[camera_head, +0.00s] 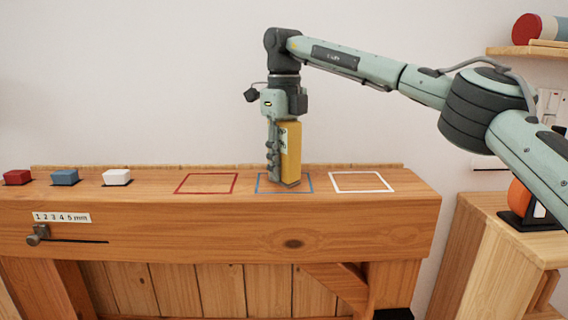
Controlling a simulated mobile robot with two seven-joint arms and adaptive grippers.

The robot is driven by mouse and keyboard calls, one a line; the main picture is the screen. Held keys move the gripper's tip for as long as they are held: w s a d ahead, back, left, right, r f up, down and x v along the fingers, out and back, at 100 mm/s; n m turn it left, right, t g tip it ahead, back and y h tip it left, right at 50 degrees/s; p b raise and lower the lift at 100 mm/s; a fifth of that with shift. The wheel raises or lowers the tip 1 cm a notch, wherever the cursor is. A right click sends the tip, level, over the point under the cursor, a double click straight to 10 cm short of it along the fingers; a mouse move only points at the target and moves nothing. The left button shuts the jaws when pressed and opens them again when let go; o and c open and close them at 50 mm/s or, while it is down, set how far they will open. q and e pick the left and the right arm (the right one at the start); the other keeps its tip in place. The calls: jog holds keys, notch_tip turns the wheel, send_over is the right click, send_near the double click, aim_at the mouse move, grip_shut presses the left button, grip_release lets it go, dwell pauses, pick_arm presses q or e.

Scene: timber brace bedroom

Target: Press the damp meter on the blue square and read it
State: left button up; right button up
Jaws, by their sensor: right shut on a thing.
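The damp meter (291,150) is a yellow upright block with a pale label on its upper part. My right gripper (274,155) is shut on it and points straight down. The meter's lower end is at the blue square (301,191), an outline on the wooden beam. It appears to touch the beam there, but the contact is hard to tell. The label is too small to read. A red square (207,184) lies to the left and a white square (362,182) to the right. My left gripper is not in view.
Red (17,177), blue (65,177) and white (116,177) buttons sit on the beam (150,225) at the left. A wooden cabinet (475,260) stands at the right.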

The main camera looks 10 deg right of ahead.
aim_at(284, 131)
dwell(0.4)
jog(key=shift+r, duration=3.5)
